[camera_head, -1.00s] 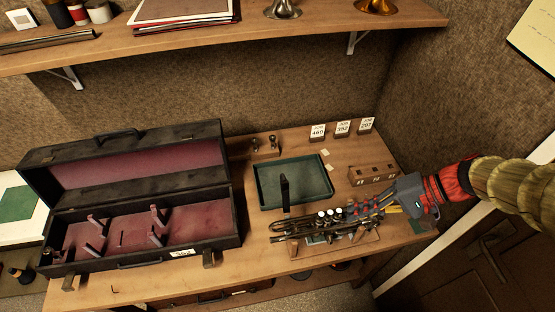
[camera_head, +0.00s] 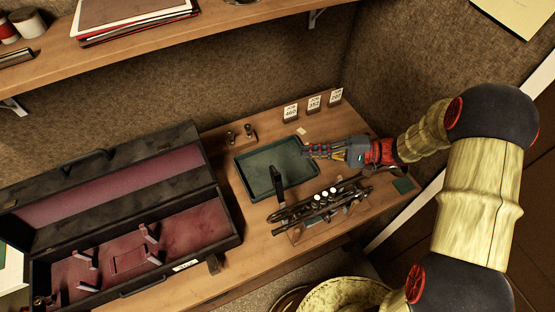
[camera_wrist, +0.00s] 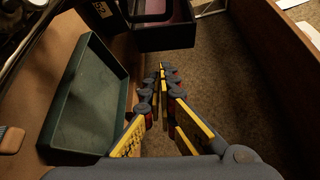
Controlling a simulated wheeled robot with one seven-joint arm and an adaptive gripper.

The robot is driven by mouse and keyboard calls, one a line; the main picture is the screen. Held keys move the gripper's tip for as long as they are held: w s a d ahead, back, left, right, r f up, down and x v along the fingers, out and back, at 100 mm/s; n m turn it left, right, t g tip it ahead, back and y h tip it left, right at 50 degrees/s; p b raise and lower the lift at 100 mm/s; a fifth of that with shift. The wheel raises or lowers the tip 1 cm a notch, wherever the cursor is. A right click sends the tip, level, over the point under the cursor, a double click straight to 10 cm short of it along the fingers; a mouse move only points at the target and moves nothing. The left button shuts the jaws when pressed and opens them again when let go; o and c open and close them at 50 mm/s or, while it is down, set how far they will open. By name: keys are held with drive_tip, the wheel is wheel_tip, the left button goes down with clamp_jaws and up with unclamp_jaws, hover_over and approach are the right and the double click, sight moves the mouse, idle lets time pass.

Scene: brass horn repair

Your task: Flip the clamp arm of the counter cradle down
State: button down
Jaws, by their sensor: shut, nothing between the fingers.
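The counter cradle (camera_head: 296,237) sits at the front of the bench with a dark metal horn (camera_head: 325,207) lying across it. Its black clamp arm (camera_head: 277,182) stands up at the left end, in front of the green tray. My gripper (camera_head: 306,151) is shut and empty, above the bench near the tray's back right corner. It points left and is apart from the clamp arm, to its right and farther back. The wrist view shows the closed fingertips (camera_wrist: 162,72) with nothing between them. I cannot make out the clamp arm there.
The green tray (camera_head: 243,172) lies behind the cradle and shows left of the fingers in the wrist view (camera_wrist: 110,62). An open black case (camera_head: 218,215) with red lining stands at left. Numbered cards (camera_head: 313,106) stand at the back. A shelf (camera_head: 205,32) hangs above.

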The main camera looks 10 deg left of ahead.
sight(276, 184)
drive_tip(key=a+f, duration=0.1)
drive_tip(key=a, duration=0.9)
drive_tip(key=s, duration=0.1)
drive_tip(key=s+d, duration=0.1)
drive_tip(key=s, duration=0.2)
drive_tip(key=shift+d+r, duration=0.2)
drive_tip(key=shift+r, duration=0.15)
drive_tip(key=shift+s+r+n+b, duration=0.2)
drive_tip(key=shift+s+n+b, duration=0.1)
drive_tip(key=shift+b, duration=0.45)
